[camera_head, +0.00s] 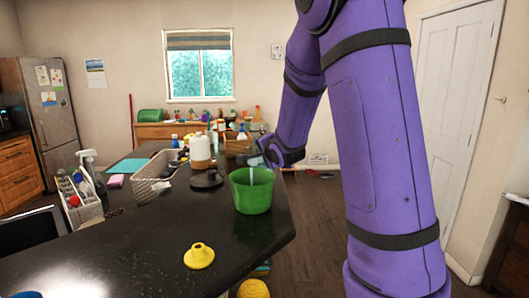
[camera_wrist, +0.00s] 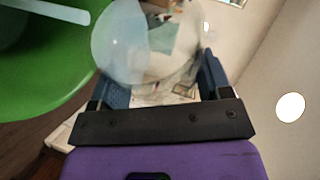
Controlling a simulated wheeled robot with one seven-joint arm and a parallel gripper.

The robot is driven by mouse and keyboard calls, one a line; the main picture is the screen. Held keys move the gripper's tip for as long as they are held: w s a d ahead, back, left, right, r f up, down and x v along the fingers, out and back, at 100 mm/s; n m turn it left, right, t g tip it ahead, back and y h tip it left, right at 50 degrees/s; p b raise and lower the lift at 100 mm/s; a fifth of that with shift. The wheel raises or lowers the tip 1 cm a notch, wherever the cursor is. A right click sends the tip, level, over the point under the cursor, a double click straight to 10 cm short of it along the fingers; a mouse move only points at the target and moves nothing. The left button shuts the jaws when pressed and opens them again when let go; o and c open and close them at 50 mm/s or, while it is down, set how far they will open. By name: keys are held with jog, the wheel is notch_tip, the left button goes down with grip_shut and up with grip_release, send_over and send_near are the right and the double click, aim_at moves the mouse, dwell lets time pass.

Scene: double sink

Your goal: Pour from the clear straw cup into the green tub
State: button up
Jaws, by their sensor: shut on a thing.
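The green tub (camera_head: 250,200) stands open near the right edge of the dark counter. My gripper (camera_head: 262,158) is just above and behind its rim, partly hidden by my purple arm. In the wrist view my gripper (camera_wrist: 163,72) is shut on the clear straw cup (camera_wrist: 125,48), a see-through, pale round shape between the fingers. A white straw (camera_wrist: 45,11) shows against the inside of the green tub (camera_wrist: 40,65), left of the cup. The cup is hard to make out in the head view, and its exact tilt and contents cannot be told.
A yellow funnel-like piece (camera_head: 199,256) sits at the counter's front. A dark round item (camera_head: 206,181) and a white-and-brown bottle (camera_head: 200,152) stand left of the tub. A grey basket (camera_head: 155,181) is farther left. The counter between funnel and basket is clear.

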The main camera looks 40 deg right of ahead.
jog(key=shift+a+r+n, duration=0.25)
jog(key=shift+n, duration=0.05)
jog(key=shift+a+f, duration=0.1)
jog(key=shift+a+n+t+h, duration=0.15)
jog(key=shift+n+t+h, duration=0.25)
jog(key=shift+s+r, duration=0.1)
jog(key=shift+r, duration=0.25)
jog(key=shift+a, duration=0.1)
dwell(0.4)
jog(key=shift+a+n, duration=0.15)
jog(key=shift+n, duration=0.25)
jog(key=shift+s+r+t, duration=0.15)
jog(key=shift+t, duration=0.15)
jog(key=shift+a+n+h, duration=0.2)
jog(key=shift+n+h, duration=0.1)
jog(key=shift+h, duration=0.1)
